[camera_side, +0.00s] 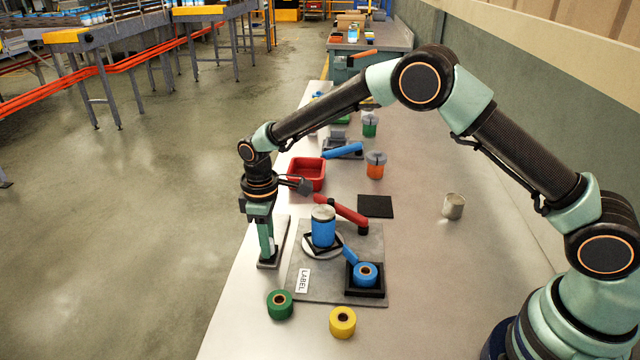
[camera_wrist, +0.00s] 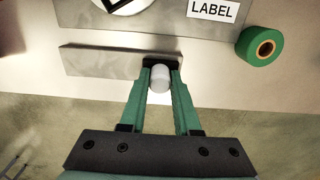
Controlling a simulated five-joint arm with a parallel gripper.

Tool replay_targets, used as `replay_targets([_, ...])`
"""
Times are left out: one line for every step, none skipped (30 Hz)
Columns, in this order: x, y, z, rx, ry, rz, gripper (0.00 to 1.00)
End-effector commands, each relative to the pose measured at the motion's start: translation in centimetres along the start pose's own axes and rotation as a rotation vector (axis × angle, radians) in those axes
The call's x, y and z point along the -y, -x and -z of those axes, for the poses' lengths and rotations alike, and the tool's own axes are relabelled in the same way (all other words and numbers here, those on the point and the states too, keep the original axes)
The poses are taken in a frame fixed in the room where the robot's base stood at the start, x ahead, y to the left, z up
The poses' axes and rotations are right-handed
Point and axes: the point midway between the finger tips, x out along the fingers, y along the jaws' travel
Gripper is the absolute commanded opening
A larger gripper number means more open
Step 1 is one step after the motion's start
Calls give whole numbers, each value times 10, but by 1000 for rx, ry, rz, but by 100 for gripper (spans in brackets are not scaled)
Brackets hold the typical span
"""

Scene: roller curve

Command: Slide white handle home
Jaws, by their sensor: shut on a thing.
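The white handle (camera_wrist: 160,79) is a rounded knob between my fingertips in the wrist view. It stands on a small dark block at the right end of a grey metal rail (camera_wrist: 105,62). My gripper (camera_wrist: 159,84) is shut on the handle, with a green finger on each side. In the side view my gripper (camera_side: 267,256) points down at the near end of the rail (camera_side: 285,240), along the left edge of the grey base plate (camera_side: 330,288). The fingers mostly hide the handle there.
A blue can (camera_side: 323,230) stands on a round plate beside my gripper, with a red arm (camera_side: 342,211) behind it. A blue roll (camera_side: 365,273) sits in a black holder. Green (camera_side: 280,304) and yellow (camera_side: 342,322) rolls lie in front. A red bin (camera_side: 307,173) is farther back.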

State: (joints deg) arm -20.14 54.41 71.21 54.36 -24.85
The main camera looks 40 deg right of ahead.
Motion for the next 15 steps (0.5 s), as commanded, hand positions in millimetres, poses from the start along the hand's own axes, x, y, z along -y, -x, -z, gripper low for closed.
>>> replay_targets([0,1,0,1,1,1,0])
replay_targets([0,1,0,1,1,1,0])
replay_targets([0,1,0,1,1,1,0])
replay_targets([0,1,0,1,1,1,0])
replay_targets([0,1,0,1,1,1,0])
replay_targets([0,1,0,1,1,1,0])
replay_targets([0,1,0,1,1,1,0])
replay_targets([0,1,0,2,1,1,0])
replay_targets([0,1,0,2,1,1,0])
replay_targets([0,1,0,2,1,1,0])
replay_targets([0,1,0,2,1,1,0])
replay_targets([0,1,0,2,1,1,0])
replay_targets([0,1,0,2,0,1,0])
replay_targets([-2,1,0,1,0,1,0])
replay_targets([-5,1,0,1,-1,0,0])
